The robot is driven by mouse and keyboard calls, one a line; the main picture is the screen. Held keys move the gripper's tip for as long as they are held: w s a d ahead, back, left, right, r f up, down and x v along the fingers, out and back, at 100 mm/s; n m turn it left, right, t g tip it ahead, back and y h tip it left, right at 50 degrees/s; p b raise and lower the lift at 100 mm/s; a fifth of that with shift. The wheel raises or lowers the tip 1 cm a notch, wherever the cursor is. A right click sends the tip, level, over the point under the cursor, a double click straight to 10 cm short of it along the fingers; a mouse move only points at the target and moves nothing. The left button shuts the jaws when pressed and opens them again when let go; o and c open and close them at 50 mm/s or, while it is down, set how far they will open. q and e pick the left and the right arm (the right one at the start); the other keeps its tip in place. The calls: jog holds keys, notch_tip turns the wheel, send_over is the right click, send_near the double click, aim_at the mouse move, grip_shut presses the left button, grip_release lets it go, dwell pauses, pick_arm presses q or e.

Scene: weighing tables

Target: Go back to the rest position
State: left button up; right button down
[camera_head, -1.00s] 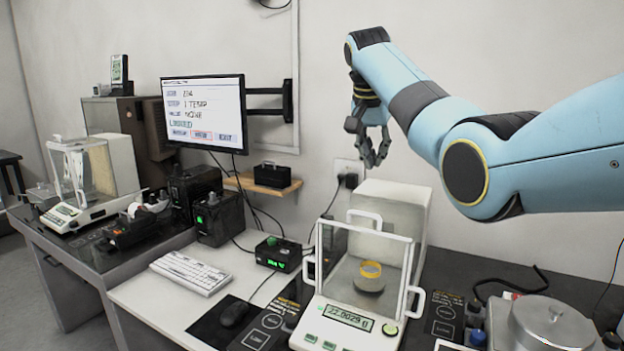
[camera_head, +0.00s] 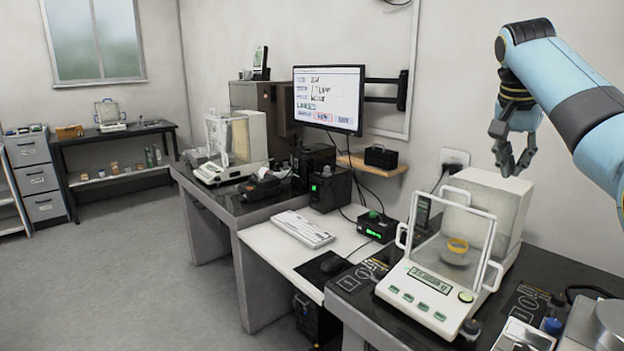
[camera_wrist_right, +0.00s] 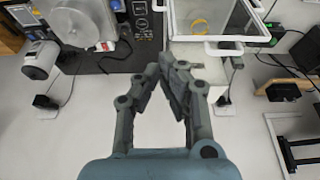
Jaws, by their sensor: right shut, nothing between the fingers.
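My right gripper (camera_head: 513,172) hangs from the blue right arm at the upper right of the head view, above and behind the near analytical balance (camera_head: 432,290). In the right wrist view its dark fingers (camera_wrist_right: 172,68) meet at the tips, and nothing is between them. My left gripper is in neither view.
A monitor (camera_head: 328,98) hangs on the wall. A keyboard (camera_head: 301,229) lies on the white desk. A second balance (camera_head: 231,150) stands on the dark table. A drawer cabinet (camera_head: 36,180) and far table (camera_head: 115,131) stand at left. The floor (camera_head: 130,270) at left is clear.

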jog(key=s+a+f+n, duration=0.2)
jog(key=s+f+n, duration=0.1)
jog(key=s+f, duration=0.6)
jog(key=s+a+f+n, duration=0.2)
jog(key=s+f, duration=0.5)
jog(key=f, duration=0.4)
jog(key=s+a+n+y, duration=0.1)
jog(key=s+a+n, duration=0.2)
jog(key=s, duration=1)
jog(key=s+a+n+y, duration=0.1)
jog(key=s+a+n, duration=0.15)
jog(key=s, duration=0.95)
notch_tip(320, 180, down, 37)
jog(key=s+d+b, duration=0.2)
jog(key=s+b, duration=0.1)
jog(key=b, duration=0.7)
pick_arm(q)
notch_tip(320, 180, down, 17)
jog(key=b, duration=0.7)
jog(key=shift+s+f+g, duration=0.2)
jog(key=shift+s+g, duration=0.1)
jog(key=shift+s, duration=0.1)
pick_arm(e)
jog(key=s+f+g, duration=0.1)
jog(key=s+f, duration=1.7)
jog(key=f, duration=0.4)
jog(key=shift+d+f+m+g, duration=0.35)
jog(key=shift+d+g, duration=0.05)
